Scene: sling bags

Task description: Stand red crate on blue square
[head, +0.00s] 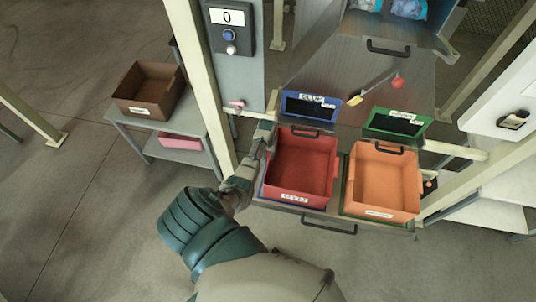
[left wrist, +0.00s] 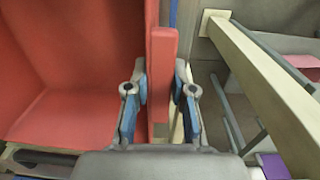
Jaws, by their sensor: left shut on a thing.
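The red crate (head: 302,165) is open-topped and upright at the shelf's front, with a white label on its near wall. Blue edging of the blue square (head: 264,190) shows along its left side; most of the square is hidden under the crate. I cannot tell whether the crate rests on it or hangs slightly above. My left gripper (head: 266,137) is at the crate's left side. In the left wrist view, its fingers (left wrist: 160,100) are shut on the crate's wall (left wrist: 161,70), one finger each side. My right gripper is not in view.
An orange crate (head: 383,182) stands close right of the red one, with green edging beside it. Blue-framed (head: 309,106) and green-framed (head: 397,123) labelled bins lie behind. Cream posts flank the shelf. A brown crate (head: 148,90) sits on a side table at left.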

